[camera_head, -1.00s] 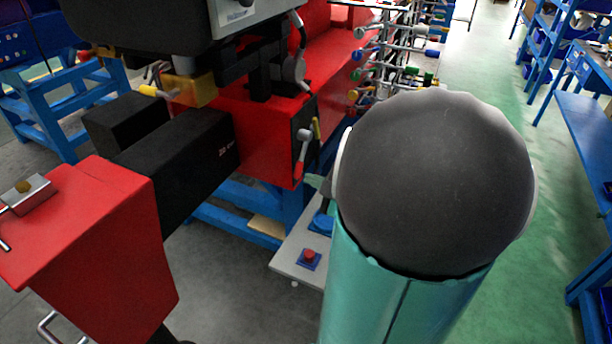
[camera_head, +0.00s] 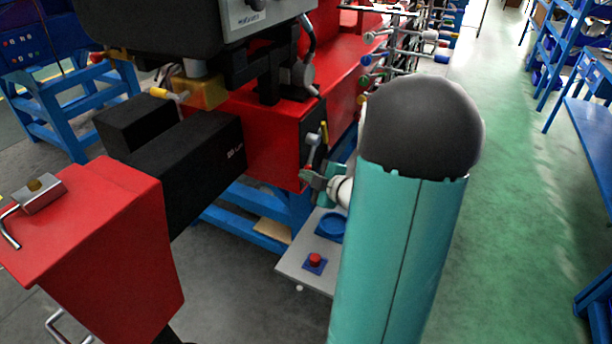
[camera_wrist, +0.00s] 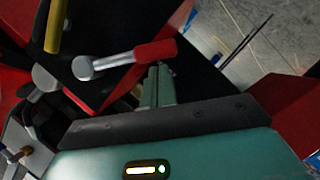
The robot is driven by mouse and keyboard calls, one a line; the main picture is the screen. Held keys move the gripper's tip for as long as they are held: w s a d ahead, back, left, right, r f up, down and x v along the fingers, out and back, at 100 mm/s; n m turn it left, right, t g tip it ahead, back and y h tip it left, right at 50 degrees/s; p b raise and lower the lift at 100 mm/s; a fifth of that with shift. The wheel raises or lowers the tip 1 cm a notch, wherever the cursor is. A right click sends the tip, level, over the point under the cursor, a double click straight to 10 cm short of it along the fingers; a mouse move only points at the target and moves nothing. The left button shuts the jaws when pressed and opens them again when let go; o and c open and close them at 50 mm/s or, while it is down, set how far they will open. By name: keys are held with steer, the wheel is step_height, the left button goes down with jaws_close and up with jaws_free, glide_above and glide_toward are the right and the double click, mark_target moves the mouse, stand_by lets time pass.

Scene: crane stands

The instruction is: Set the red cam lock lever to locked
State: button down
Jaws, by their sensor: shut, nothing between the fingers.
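The cam lock lever has a silver hub and arm and a red grip (camera_wrist: 155,52). In the wrist view it points right and slightly up from its hub on the dark face of the red machine. In the head view its grey upper part (camera_head: 313,145) shows on the machine's black end plate, and its lower end is hidden or hard to make out by my gripper (camera_head: 312,180). In the wrist view my gripper (camera_wrist: 160,70) has its green fingers together and empty, with the tips just below the red grip. I cannot tell whether they touch it.
A yellow lever (camera_wrist: 54,25) stands near the red-gripped one, with a grey knob (camera_wrist: 44,78) below. A grey plate (camera_head: 292,262) with a red button (camera_head: 315,260) and a blue dish (camera_head: 331,227) lies beneath. The green floor at right is open.

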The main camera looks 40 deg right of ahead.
stand_by(0.3)
steer(key=shift+w+d+f+n, duration=0.1)
steer(key=shift+d+f+n, duration=0.05)
steer(key=shift+f+n, duration=0.15)
steer(key=shift+d+f, duration=0.15)
steer(key=shift+w+d+f+n+t+h, duration=0.25)
steer(key=shift+d+f+n+t, duration=0.15)
steer(key=shift+d+f+n, duration=0.25)
steer(key=shift+w+d+f+n+t+h, duration=0.3)
steer(key=shift+d+f+n+t, duration=0.15)
steer(key=shift+d+n, duration=0.35)
steer(key=shift+w+d+f+n+t+h, duration=0.25)
steer(key=shift+d+f+n+t, duration=0.1)
steer(key=shift+d+f+n, duration=0.3)
steer(key=shift+d+r, duration=0.1)
steer(key=shift+d, duration=0.05)
steer(key=shift+w, duration=0.1)
